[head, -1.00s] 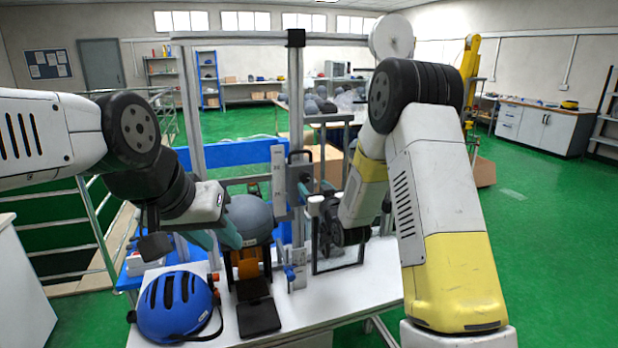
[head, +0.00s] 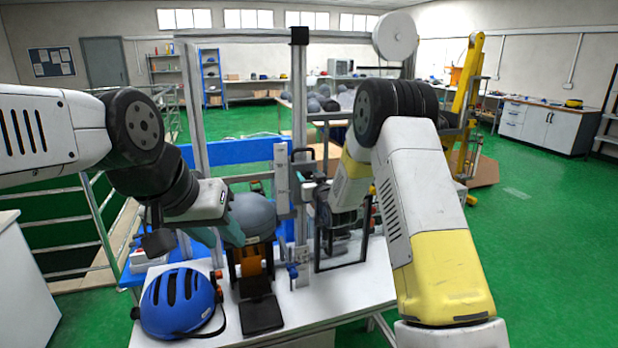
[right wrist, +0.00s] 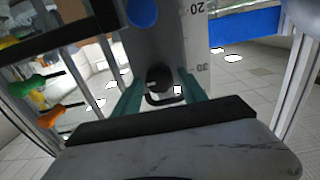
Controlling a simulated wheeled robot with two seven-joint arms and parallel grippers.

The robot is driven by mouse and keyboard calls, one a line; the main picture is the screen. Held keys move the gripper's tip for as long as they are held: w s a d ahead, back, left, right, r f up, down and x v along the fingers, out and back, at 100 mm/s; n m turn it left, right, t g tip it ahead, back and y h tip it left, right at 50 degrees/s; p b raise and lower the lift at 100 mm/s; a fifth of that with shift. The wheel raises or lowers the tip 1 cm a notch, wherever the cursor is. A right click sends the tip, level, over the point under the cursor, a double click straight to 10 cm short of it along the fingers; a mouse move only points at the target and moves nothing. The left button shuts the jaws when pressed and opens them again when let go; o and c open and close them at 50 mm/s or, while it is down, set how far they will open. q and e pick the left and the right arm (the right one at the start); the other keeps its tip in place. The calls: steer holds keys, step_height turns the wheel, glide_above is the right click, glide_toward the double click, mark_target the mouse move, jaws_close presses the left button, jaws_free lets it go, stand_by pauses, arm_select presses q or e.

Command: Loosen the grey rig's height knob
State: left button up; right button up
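The grey rig (head: 299,95) stands on the white table, with an upright scale plate (head: 281,175) that also shows in the right wrist view (right wrist: 192,40). In that view a dark round knob (right wrist: 159,77) with a black loop below it lies between the teal fingertips of my right gripper (right wrist: 158,92). The fingers are apart, with visible gaps beside the knob. In the head view the right fingertips are hidden at the rig. My left gripper (head: 220,235) has its teal fingers apart at the left side of a grey helmet (head: 252,214) on the rig's orange-and-black support.
A blue helmet (head: 176,303) lies at the table's front left, beside a black pad (head: 261,314). A blue round part (right wrist: 142,12) is above the knob in the right wrist view. A black-framed clear panel (head: 340,252) stands right of the rig. The table's front right is clear.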

jaws_close()
steer(key=shift+d+m, duration=0.1)
steer(key=shift+m, duration=0.2)
steer(key=m, duration=0.3)
steer(key=shift+d+m, duration=0.1)
steer(key=shift+m, duration=0.3)
steer(key=m, duration=0.4)
steer(key=shift+f, duration=0.1)
steer(key=m, duration=0.5)
steer(key=shift+d+f, duration=0.1)
steer(key=shift+m, duration=2.2)
